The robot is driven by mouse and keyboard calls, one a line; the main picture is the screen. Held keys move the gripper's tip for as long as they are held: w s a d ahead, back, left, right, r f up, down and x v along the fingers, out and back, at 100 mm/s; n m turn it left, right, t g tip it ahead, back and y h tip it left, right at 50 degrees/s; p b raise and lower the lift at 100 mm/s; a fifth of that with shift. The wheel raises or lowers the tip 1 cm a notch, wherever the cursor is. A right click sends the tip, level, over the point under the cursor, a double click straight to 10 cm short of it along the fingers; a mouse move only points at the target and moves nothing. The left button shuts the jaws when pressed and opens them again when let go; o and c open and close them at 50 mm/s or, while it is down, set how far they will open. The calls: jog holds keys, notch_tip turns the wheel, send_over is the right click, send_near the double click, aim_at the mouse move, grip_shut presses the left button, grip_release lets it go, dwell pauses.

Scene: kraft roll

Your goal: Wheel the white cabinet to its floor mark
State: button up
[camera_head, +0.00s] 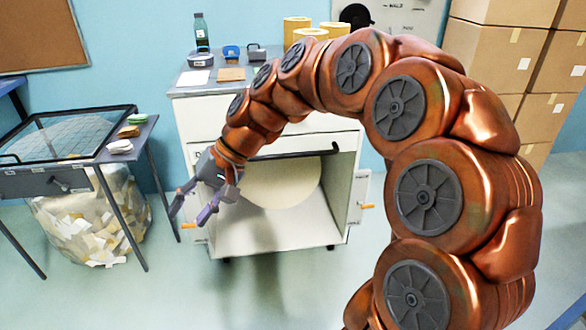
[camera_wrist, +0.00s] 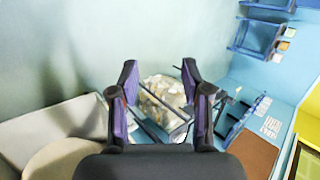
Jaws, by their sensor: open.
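The white cabinet (camera_head: 205,118) stands against the back wall on small dark castors. Its lower front is open, with a pale round disc (camera_head: 283,183) inside and a dark bar handle (camera_head: 290,154) across the front. Orange pieces (camera_head: 367,206) stick out at both lower sides. My gripper (camera_head: 190,211) is open and empty in front of the cabinet's left side, pointing down-left; contact cannot be told. In the wrist view, my gripper's fingers (camera_wrist: 160,75) are spread, and a pale cabinet-like surface (camera_wrist: 60,118) shows at lower left. I see no floor mark.
A dark-framed table (camera_head: 65,180) stands left, with a clear bag of scraps (camera_head: 95,222) under it. Brown boxes (camera_head: 490,65) are stacked at right. Kraft rolls (camera_head: 296,27) and a bottle (camera_head: 201,30) stand on the cabinet. Front floor (camera_head: 150,300) is clear.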

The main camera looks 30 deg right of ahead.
jog(key=w+d+f+m+t+y+b, duration=0.25)
jog(key=w+d+b, duration=0.35)
jog(key=w, duration=0.4)
jog(key=w+d+f+m+t+y+b, duration=0.1)
jog(key=w+d+f+m+t+b, duration=0.25)
jog(key=w+d, duration=0.6)
jog(key=m+t+h+b, duration=0.55)
jog(key=t+b, duration=0.25)
jog(key=b, duration=0.2)
send_near(296, 156)
jog(key=shift+m, duration=0.45)
jog(key=x, duration=0.4)
jog(key=shift+w+f, duration=0.1)
jog(key=shift+f, duration=0.05)
jog(key=shift+b+x, duration=0.65)
jog(key=shift+x, duration=2.95)
jog(key=shift+c, duration=0.4)
grip_shut()
